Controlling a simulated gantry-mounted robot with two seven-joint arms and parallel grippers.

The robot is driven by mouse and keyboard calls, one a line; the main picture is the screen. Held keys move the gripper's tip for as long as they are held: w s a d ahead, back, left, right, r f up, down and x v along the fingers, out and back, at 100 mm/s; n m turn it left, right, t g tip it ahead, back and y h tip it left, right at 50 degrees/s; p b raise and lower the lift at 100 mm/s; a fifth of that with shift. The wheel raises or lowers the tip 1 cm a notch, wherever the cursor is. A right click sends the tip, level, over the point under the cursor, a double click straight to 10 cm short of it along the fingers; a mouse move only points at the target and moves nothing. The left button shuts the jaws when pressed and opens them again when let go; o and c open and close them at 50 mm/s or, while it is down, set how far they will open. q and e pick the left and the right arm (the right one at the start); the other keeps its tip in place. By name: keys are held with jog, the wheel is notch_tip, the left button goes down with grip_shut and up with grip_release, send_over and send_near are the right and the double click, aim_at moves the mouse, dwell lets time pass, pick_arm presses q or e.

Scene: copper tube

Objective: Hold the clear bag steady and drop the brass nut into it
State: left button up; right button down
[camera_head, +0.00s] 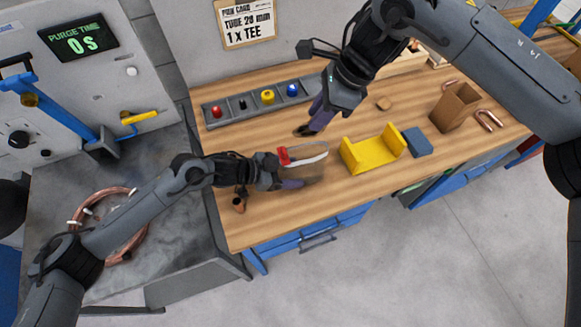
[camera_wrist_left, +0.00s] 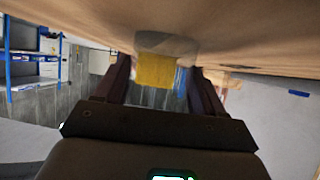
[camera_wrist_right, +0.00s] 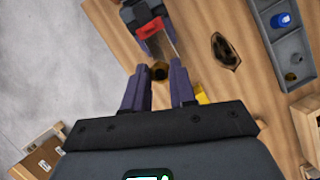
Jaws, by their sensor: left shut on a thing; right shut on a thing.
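The clear bag (camera_head: 310,160) shows as a faint see-through shape with a pale curved rim and a red part (camera_head: 283,156) at its left end. My left gripper (camera_head: 305,182) is shut on the bag, low over the front of the wooden table. In the left wrist view a greyish film (camera_wrist_left: 165,44) lies between its fingers. My right gripper (camera_head: 304,130) points down behind the bag in the head view. It is shut on the brass nut (camera_wrist_right: 158,72), which shows between its fingertips. The bag (camera_wrist_right: 162,45) appears just beyond the nut there.
A grey tray (camera_head: 230,113) with several coloured pieces lies at the back. A yellow cradle (camera_head: 372,155), a blue block (camera_head: 417,142) and a brown box (camera_head: 455,107) stand to the right. A copper fitting (camera_head: 239,203) lies near the left arm. The front table edge is close.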

notch_tip(320, 180, down, 6)
jog(key=shift+r, duration=0.1)
dwell(0.5)
jog(key=c, duration=0.8)
grip_release()
jog(key=shift+c, duration=0.2)
jog(key=v, duration=1.2)
